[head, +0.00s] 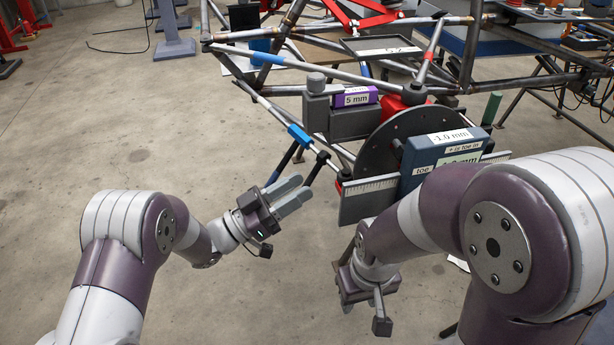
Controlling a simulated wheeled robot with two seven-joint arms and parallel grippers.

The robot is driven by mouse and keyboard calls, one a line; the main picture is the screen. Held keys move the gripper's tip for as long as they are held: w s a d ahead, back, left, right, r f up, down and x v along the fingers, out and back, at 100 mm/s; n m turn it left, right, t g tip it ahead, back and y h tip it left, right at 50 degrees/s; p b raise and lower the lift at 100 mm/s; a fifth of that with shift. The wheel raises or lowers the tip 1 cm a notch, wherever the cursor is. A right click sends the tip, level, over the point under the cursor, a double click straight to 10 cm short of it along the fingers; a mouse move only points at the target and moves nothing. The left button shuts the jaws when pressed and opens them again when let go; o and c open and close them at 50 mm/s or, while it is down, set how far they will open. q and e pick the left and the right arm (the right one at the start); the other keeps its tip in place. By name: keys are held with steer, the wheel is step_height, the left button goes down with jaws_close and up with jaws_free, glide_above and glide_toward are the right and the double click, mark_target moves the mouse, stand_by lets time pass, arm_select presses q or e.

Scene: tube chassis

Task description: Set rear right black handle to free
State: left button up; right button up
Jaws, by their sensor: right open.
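A short black handle (316,168) slants down from the lower end of a chassis tube, left of the round grey plate (380,140). I cannot tell whether it is the rear right handle or how it is set. My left gripper (296,192) is just left of and below that handle, its light grey fingers pointing up and right. Whether they touch the handle, and how far apart they are, is unclear. My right gripper (365,287) is open, low in front of the toe gauge. Its fingers are largely hidden by its body.
The tube chassis (300,88) fills the upper middle and right. A purple 5 mm block (356,97), a blue-grey toe block (440,146) and a ruled bar (370,187) sit at its near corner.

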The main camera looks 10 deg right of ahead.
mark_target(305, 184)
arm_select(q)
steer(key=x, duration=0.3)
steer(key=shift+d, duration=0.2)
arm_select(e)
steer(key=shift+r, duration=0.2)
arm_select(q)
jaws_close()
